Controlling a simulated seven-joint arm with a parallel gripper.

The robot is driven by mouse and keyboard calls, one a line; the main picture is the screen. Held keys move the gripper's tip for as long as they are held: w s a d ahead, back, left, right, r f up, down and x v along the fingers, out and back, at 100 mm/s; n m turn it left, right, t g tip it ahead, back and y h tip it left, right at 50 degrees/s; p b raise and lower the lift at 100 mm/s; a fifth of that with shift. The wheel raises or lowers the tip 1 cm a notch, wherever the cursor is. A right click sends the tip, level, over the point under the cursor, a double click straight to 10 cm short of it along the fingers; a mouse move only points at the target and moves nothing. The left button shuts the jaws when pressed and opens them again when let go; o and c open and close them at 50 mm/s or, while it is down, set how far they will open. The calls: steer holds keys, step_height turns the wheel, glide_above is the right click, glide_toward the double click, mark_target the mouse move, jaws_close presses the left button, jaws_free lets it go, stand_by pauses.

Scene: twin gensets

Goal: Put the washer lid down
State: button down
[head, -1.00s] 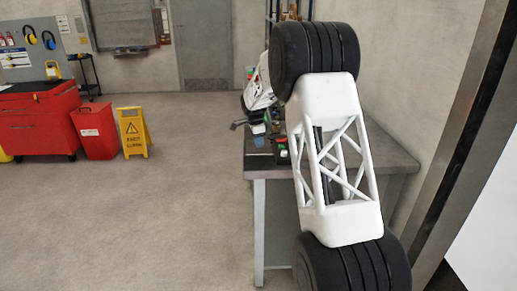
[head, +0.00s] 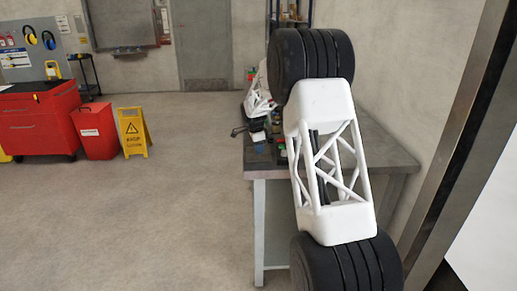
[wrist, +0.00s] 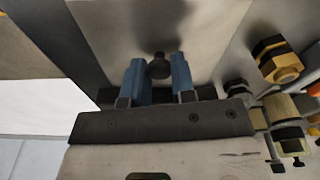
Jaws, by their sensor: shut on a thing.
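In the wrist view my gripper (wrist: 157,72) has two blue fingers, closed on a small dark round knob (wrist: 159,66). The knob appears to belong to the washer lid (wrist: 125,28), a smooth grey metal surface beyond the fingers. The lid's full outline is not clear, and I cannot tell whether it touches what lies below.
In the head view the grey workbench (head: 392,160) stands under my arm, with small dark and coloured items near its left edge. Brass and black fittings (wrist: 285,72) lie close on the right in the wrist view. Open floor is left of the bench.

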steer(key=c, duration=0.9)
jaws_free()
steer(key=shift+f, duration=0.1)
steer(key=shift+c, duration=0.2)
step_height(320, 180, up, 12)
steer(key=a, duration=0.1)
steer(key=shift+s+a, duration=0.15)
steer(key=shift+a, duration=0.05)
stand_by(0.4)
